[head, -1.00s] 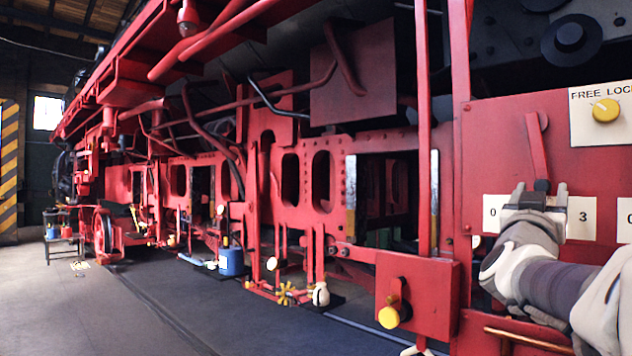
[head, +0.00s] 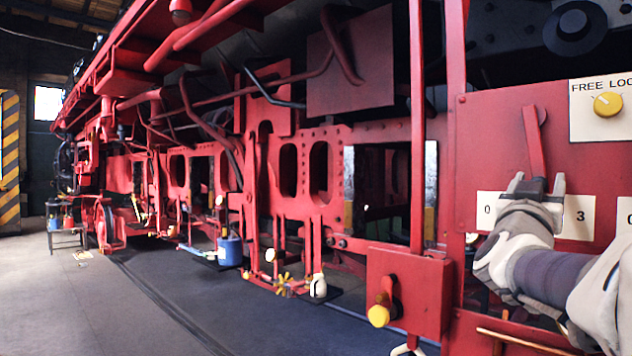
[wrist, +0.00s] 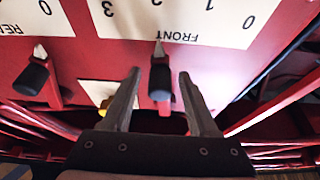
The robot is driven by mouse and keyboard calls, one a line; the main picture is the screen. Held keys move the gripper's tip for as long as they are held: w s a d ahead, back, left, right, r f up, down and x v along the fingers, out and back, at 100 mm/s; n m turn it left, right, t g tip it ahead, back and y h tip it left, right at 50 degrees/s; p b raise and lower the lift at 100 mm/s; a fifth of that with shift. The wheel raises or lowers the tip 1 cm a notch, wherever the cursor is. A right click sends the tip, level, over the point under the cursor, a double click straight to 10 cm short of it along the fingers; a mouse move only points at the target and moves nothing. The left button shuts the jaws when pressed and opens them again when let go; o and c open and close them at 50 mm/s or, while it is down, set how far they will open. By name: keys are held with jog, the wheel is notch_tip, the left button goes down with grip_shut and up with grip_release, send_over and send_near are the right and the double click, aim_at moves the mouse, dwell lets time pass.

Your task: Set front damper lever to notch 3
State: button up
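The front damper lever is a red bar (head: 534,140) hanging down the red panel to a dark knob. In the wrist view, which shows the panel upside down, its black knob (wrist: 160,82) has a pale pointer (wrist: 158,48) at 2 on the white FRONT scale plate (wrist: 225,28). My gripper (head: 538,183) is at the lower end of the lever. In the wrist view my gripper (wrist: 159,76) is open, with one finger on each side of the knob and gaps showing. The middle of the scale is hidden behind my gripper in the head view.
A REAR lever knob (wrist: 32,75) stands beside it, its pointer near 0. A FREE/LOCK plate with a yellow knob (head: 607,104) is above right. A red box with a yellow-ended handle (head: 380,312) sticks out lower left.

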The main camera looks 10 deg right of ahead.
grip_shut()
dwell(1.2)
